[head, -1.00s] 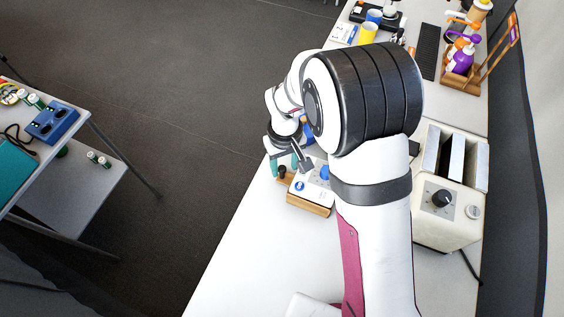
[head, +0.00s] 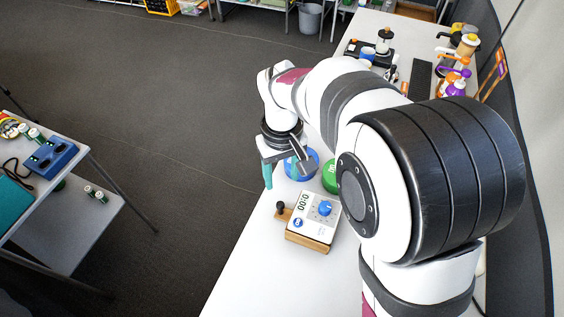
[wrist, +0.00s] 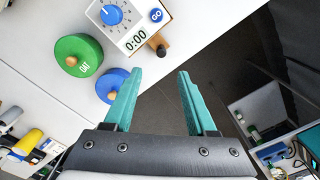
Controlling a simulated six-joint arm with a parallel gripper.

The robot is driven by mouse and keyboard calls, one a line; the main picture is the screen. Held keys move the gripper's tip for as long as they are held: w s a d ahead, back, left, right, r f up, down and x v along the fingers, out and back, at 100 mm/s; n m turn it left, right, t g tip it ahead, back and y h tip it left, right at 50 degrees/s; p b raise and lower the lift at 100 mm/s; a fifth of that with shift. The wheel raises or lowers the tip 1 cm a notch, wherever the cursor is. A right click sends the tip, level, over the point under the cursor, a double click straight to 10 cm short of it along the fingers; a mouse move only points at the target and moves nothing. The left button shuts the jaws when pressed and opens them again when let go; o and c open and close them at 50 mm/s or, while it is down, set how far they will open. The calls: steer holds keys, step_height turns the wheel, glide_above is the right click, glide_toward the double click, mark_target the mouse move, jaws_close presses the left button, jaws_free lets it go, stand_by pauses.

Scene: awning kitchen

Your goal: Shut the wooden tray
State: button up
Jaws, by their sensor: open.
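The wooden tray (head: 284,215) is a small drawer with a black knob. It sticks out of the left side of a white timer box (head: 312,218) with a wooden base, on the white counter. In the wrist view, the tray (wrist: 153,41) shows beside the box (wrist: 127,22) with its "0:00" display, pointing toward the counter's edge. My gripper (head: 282,172) is open and empty, beyond the tray in the head view. In the wrist view, my gripper (wrist: 160,75) has its teal fingers spread, with the knob apart from their tips.
A blue disc (head: 301,164) and a green disc (head: 330,177) with wooden knobs stand close to my gripper and the box. The counter's left edge lies close to the tray, with open floor beyond. A side table (head: 85,170) stands at the far left.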

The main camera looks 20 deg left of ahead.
step_height(320, 180, up, 4)
steer(key=shift+r, duration=0.15)
stand_by(0.3)
steer(key=s+d+r+m, duration=0.2)
steer(key=d+m, duration=0.1)
steer(key=d, duration=0.3)
steer(key=s+d+r+m, duration=0.2)
steer(key=s+d+m, duration=0.1)
steer(key=d, duration=0.3)
steer(key=s+d+f+m+y, duration=0.1)
steer(key=s+d+f+m, duration=0.1)
steer(key=s+d+m, duration=0.6)
steer(key=s+d, duration=0.1)
steer(key=s, duration=0.4)
steer(key=shift+s+f+m+y, duration=0.2)
steer(key=shift+s+m+y, duration=0.1)
steer(key=shift+y, duration=0.1)
